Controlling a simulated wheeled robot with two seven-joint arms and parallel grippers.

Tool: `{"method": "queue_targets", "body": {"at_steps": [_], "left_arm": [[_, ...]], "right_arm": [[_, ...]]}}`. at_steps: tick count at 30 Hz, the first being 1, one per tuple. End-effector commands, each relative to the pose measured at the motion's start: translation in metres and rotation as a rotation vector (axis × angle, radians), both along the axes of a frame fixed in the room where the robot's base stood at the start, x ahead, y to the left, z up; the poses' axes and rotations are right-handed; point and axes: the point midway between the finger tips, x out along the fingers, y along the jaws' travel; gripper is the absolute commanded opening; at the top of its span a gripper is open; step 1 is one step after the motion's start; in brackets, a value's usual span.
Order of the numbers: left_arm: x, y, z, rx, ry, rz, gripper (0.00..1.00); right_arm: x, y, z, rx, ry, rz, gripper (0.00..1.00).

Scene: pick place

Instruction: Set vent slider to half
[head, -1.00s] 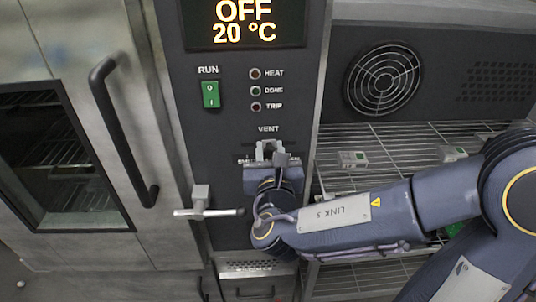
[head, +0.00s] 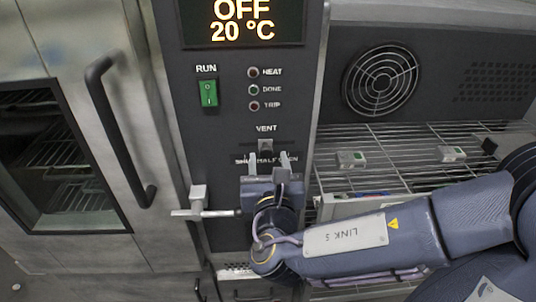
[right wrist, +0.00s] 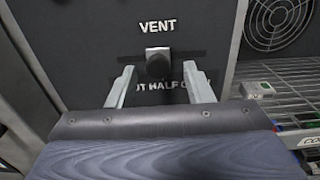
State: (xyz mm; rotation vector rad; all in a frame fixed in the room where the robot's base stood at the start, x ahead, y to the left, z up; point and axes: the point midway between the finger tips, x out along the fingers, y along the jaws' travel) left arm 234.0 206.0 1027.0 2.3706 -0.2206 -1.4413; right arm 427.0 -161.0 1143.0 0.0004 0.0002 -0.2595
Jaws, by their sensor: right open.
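The vent slider (head: 266,145) is a small grey knob under the VENT label on the dark control panel (head: 225,130). In the right wrist view the slider knob (right wrist: 158,63) stands in its slot above the HALF mark, near the slot's middle. My right gripper (head: 267,160) is open just below the slider; in the right wrist view its two fingers (right wrist: 160,85) point up with the knob between and slightly beyond their tips, apart from both. The SHUT and OPEN marks are partly hidden by the fingers. My left gripper is out of view.
A T-shaped metal handle (head: 200,203) sticks out left of my right gripper. The oven door with its dark handle (head: 120,130) is at the left. A green RUN switch (head: 209,93) is above. A wire shelf (head: 400,150) with small boxes is at the right.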

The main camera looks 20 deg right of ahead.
Motion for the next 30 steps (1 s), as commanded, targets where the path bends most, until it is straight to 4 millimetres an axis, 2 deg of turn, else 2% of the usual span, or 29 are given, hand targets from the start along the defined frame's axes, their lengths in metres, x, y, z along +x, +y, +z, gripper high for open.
{"method": "queue_targets", "body": {"at_steps": [3, 9, 23, 26, 29, 30], "left_arm": [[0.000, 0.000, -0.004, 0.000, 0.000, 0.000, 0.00], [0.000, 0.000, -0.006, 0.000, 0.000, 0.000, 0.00], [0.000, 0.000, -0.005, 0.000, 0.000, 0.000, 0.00], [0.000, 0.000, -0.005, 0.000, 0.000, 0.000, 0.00], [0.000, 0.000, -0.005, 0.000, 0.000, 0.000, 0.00], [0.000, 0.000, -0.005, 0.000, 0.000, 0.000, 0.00]], "right_arm": [[-0.020, 0.006, 0.000, -0.001, -0.003, 0.004, 0.47], [-0.036, 0.009, 0.000, -0.001, -0.001, 0.000, 0.47], [-0.038, 0.009, 0.000, 0.000, 0.001, -0.003, 0.47], [-0.039, -0.002, -0.005, 0.038, 0.020, -0.040, 0.47], [-0.046, -0.036, -0.021, 0.177, 0.078, -0.165, 0.47], [-0.053, -0.055, -0.032, 0.271, 0.110, -0.244, 0.47]]}}
